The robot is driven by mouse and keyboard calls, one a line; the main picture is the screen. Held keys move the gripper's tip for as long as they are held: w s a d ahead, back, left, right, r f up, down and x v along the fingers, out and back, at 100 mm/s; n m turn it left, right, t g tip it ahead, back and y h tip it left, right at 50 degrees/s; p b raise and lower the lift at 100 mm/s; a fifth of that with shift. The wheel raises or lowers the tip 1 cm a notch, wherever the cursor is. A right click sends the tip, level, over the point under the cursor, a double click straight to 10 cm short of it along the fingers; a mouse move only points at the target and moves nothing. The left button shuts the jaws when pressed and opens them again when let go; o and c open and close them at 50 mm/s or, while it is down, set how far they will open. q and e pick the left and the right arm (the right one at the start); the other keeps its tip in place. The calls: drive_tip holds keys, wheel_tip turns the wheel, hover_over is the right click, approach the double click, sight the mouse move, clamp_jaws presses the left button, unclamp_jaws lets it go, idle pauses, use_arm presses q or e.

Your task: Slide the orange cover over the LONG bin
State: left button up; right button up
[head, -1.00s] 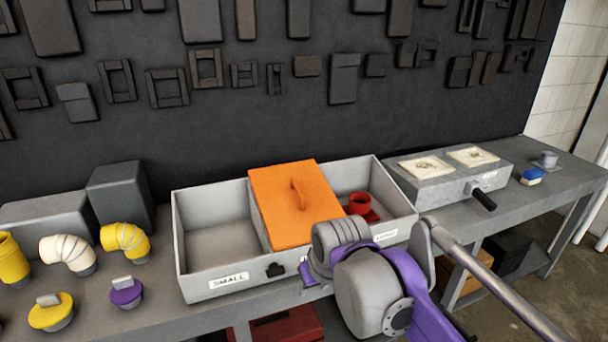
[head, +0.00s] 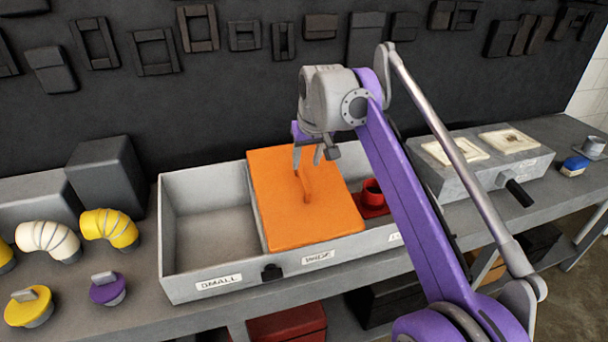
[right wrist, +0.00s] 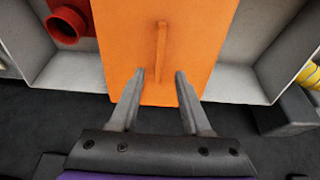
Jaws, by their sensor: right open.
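The orange cover (head: 285,215) lies over the middle compartment of a grey bin box, labelled WIDE. Its upright handle (head: 306,188) runs along its middle. The LONG bin (head: 372,243) is the right-hand compartment, uncovered, with a red fitting (head: 373,192) inside; my arm partly hides it and its label. My right gripper (head: 307,164) is open and points down at the handle's far end. In the right wrist view its fingertips (right wrist: 160,74) stand either side of the handle (right wrist: 161,48); touching is not clear. My left gripper is out of view.
The SMALL bin (head: 210,235) at the left is open and empty. Yellow, white and purple fittings stand left of the box. A grey case (head: 470,172) with two pale panels and a black handle stands to its right. A dark wall (head: 120,100) rises behind.

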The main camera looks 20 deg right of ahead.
sight(303, 177)
drive_tip(key=x, duration=0.7)
drive_tip(key=shift+w+f+b, duration=0.1)
drive_tip(key=shift+f+b, duration=0.05)
drive_tip(key=shift+b, duration=0.2)
clamp_jaws()
idle(1.0)
